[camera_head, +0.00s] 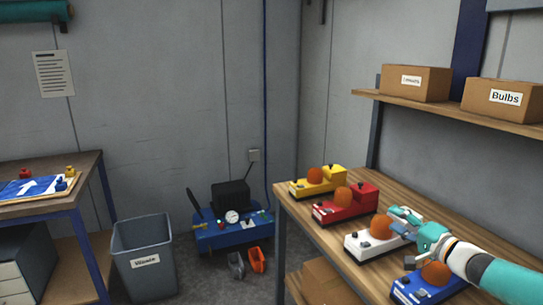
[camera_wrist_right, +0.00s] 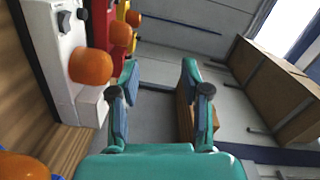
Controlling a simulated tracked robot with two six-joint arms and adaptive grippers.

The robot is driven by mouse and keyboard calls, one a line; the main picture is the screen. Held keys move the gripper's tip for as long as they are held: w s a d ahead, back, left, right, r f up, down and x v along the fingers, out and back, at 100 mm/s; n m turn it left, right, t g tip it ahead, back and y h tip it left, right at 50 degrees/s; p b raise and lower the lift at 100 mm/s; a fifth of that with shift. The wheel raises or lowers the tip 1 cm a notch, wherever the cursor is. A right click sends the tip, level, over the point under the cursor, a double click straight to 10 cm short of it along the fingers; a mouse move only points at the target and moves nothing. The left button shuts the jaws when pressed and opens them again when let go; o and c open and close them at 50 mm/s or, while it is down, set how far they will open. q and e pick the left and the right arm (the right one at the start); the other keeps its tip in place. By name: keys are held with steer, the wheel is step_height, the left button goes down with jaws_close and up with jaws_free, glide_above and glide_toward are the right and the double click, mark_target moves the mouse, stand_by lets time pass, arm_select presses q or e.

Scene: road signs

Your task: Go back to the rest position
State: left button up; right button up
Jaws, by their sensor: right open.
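My right gripper (camera_head: 402,222) is in the right of the head view, above the wooden bench (camera_head: 335,241), with its arm coming in from the right edge. It is open, and in the right wrist view (camera_wrist_right: 160,75) nothing is between its fingers. In the head view it overlaps the white lamp unit (camera_head: 366,246) and the blue lamp unit (camera_head: 420,290). In the wrist view the white unit (camera_wrist_right: 65,45) and its orange dome (camera_wrist_right: 90,67) are left of the fingers; I see no clear contact. My left gripper is not in view.
A yellow unit (camera_head: 325,183) and a red unit (camera_head: 344,207) stand farther back on the bench. A shelf (camera_head: 450,113) with cardboard boxes (camera_head: 415,83) is above. A bin (camera_head: 146,258), a blue floor machine (camera_head: 232,234) and a left table (camera_head: 85,172) are also in view.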

steer(key=s+a+f+m+g, duration=0.15)
steer(key=s+a+f, duration=0.35)
steer(key=f, duration=0.5)
steer(key=s+a+f+m+g, duration=0.1)
steer(key=s+a+f+g, duration=0.2)
steer(key=a+f, duration=0.55)
steer(key=s+a+f+m+g, duration=0.1)
steer(key=s+a+f+g, duration=0.2)
steer(key=f, duration=0.9)
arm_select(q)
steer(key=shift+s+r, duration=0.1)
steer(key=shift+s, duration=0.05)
arm_select(e)
steer(key=s+a+f+n+g+h, duration=0.1)
steer(key=s+f+n+g, duration=0.1)
steer(key=s, duration=0.8)
steer(key=s+a+f+n+g+h, duration=0.1)
steer(key=s+f+n+g, duration=0.2)
steer(key=s, duration=0.7)
steer(key=s+a+f+n+g+h, duration=0.1)
steer(key=s+a+f+n+g, duration=0.1)
steer(key=s+f+n, duration=0.4)
steer(key=shift+s+f+g, duration=0.45)
steer(key=shift+s+f, duration=0.55)
steer(key=shift+s, duration=1.05)
